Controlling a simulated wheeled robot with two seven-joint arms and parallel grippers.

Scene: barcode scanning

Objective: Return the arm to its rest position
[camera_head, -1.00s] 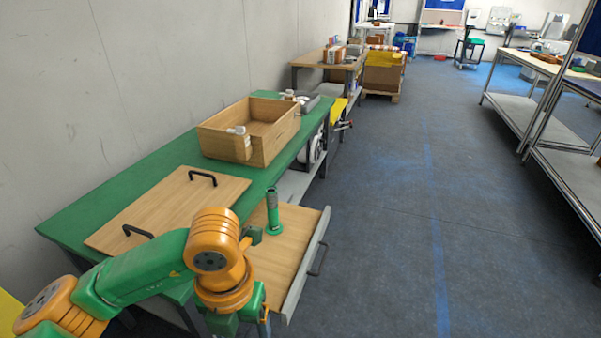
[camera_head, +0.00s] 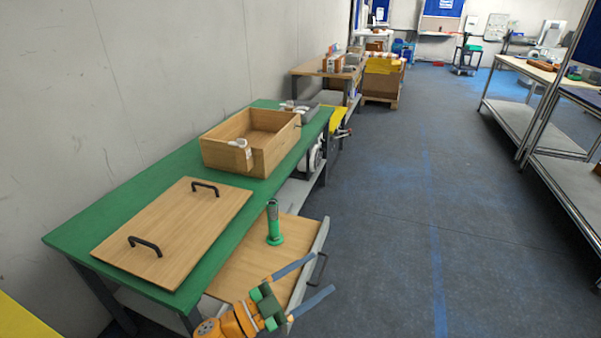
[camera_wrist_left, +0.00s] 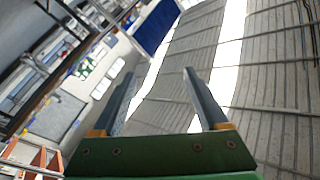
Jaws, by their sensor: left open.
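My left gripper (camera_head: 304,283) is open and empty at the bottom of the head view, low at the front of the pulled-out wooden drawer. Its two grey fingers point right, well apart. In the left wrist view the spread fingers (camera_wrist_left: 161,95) have nothing between them, with the ceiling and far wall behind. A green scanner-like cylinder (camera_head: 274,225) stands upright on the drawer (camera_head: 238,268), apart from the gripper. My right gripper is not in view.
A green table (camera_head: 90,228) holds a wooden board with two black handles (camera_head: 173,232) and an open wooden box (camera_head: 226,153) with a white item at its front edge. Open floor (camera_head: 400,230) lies to the right. Metal-framed tables (camera_head: 570,150) stand far right.

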